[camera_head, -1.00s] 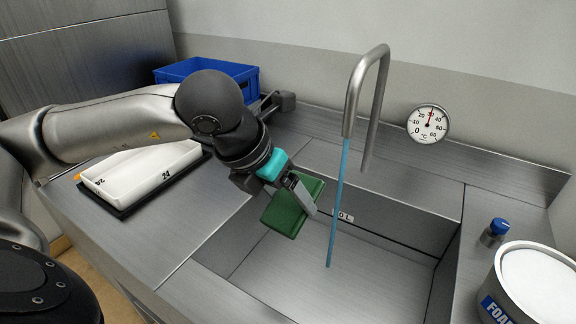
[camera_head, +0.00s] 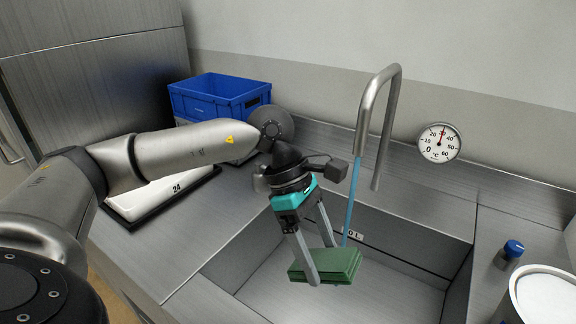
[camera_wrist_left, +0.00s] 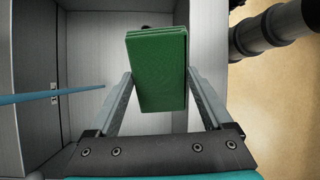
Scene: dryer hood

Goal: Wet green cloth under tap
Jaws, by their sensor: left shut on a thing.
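My left gripper (camera_head: 322,264) is shut on the folded green cloth (camera_head: 340,266) and holds it over the sink (camera_head: 385,292). The tap (camera_head: 376,110) stands at the back, with a thin blue water stream (camera_head: 350,205) running down from it. In the head view the stream passes behind the cloth. In the left wrist view the cloth (camera_wrist_left: 156,70) lies between the fingers, and the stream (camera_wrist_left: 60,92) is to its left with a gap, so they look apart. My right gripper is not in view.
A round temperature dial (camera_head: 439,143) is on the wall right of the tap. A blue crate (camera_head: 218,98) and a white tray (camera_head: 150,200) stand on the left counter. A blue-capped bottle (camera_head: 508,254) and a white tub (camera_head: 545,297) stand right of the sink.

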